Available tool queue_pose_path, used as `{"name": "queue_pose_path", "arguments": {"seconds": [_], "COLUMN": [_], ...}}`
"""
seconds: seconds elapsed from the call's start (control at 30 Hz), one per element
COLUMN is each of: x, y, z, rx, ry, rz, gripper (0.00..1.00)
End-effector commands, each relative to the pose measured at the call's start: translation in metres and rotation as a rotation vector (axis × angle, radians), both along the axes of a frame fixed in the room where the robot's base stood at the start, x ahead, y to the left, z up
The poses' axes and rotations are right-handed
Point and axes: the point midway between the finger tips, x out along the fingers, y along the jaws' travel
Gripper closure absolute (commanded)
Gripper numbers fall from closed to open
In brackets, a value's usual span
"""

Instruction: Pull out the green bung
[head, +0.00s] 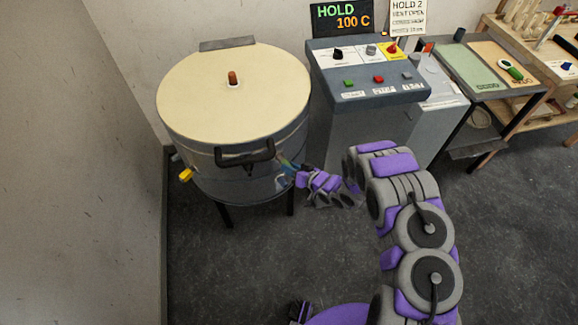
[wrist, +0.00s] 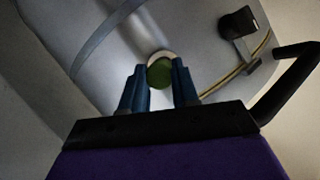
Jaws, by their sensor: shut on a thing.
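The green bung (wrist: 160,73) shows in the wrist view, in front of a pale round collar (wrist: 162,54) on the side of the metal vessel (wrist: 118,58). My gripper (wrist: 159,67) has its two blue fingers on either side of the bung and is shut on it. In the head view the vessel (head: 215,182) stands at the left under a cream lid, and my gripper (head: 284,168) reaches its lower right side. The bung is hidden there. I cannot tell how deep it sits in the collar.
The lid (head: 275,90) has a black front handle (head: 245,155). A yellow tap-like part (head: 186,174) sticks out at the vessel's left. A control console (head: 370,80) stands close right, under a sign reading "HOLD 100 C" (head: 341,16). A wall rises at the left.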

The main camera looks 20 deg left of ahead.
Motion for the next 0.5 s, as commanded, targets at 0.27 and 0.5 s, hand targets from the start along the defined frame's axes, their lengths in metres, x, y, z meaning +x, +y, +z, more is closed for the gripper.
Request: {"name": "queue_pose_path", "arguments": {"seconds": [0.27,0.5], "x": [-0.008,-0.014], "y": [-0.011,-0.02], "z": [0.0,0.0], "rx": [-0.002,-0.003], "ry": [0.003,0.001], "rz": [-0.001,-0.001], "gripper": [1.0,1.0]}}
